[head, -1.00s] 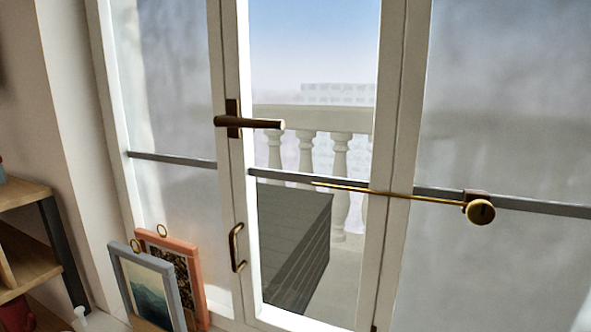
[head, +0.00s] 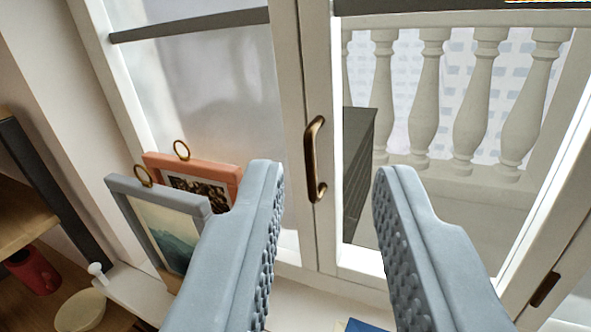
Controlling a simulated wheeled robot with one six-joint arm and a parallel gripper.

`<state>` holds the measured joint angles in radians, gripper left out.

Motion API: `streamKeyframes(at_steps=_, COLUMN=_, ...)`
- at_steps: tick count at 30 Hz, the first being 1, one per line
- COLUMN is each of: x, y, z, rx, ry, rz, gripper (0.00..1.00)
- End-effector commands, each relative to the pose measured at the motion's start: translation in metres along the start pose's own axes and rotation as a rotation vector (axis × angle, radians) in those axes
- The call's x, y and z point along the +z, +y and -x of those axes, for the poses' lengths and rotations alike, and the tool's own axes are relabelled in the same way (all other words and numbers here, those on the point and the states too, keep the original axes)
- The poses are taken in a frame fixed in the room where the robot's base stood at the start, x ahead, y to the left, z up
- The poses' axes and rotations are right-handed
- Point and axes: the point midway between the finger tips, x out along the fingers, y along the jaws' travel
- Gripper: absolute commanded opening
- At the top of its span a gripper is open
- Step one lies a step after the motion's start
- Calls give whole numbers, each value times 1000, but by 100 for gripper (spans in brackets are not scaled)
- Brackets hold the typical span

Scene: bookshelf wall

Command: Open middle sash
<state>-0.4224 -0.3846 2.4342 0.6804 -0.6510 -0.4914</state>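The middle sash (head: 322,110) is a white-framed clear pane with a balcony behind it. Its frame looks closed against the left pane's frame. A curved bronze pull handle (head: 312,160) stands upright on its left stile. My gripper (head: 323,172) is open and empty, its two grey-blue fingers reaching up from below. The handle appears between the two fingertips in the picture, and no finger touches it visibly. How far the fingertips are from it in depth I cannot tell. The dark lever handle seen before is out of view.
Two framed pictures, one grey (head: 163,228) and one orange (head: 190,168), lean on the sill left of my gripper. A shelf (head: 26,215) with a red mug (head: 34,270) and a pale bowl (head: 80,311) is at far left. A blue item (head: 362,326) shows at the bottom.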

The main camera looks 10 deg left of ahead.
Motion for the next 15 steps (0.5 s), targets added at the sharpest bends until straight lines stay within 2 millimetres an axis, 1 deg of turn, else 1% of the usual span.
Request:
streamKeyframes(at_steps=1, x=17, y=-9, z=-6, rx=15, ry=-12, rz=10, gripper=27)
streamKeyframes(at_steps=6, x=58, y=-25, z=-17, rx=87, ry=-28, rz=53, gripper=27)
streamKeyframes(at_steps=10, x=78, y=-32, z=-19, rx=129, ry=-38, rz=84, gripper=27)
streamKeyframes(at_steps=15, x=89, y=-35, z=-21, rx=154, ry=-44, rz=103, gripper=27)
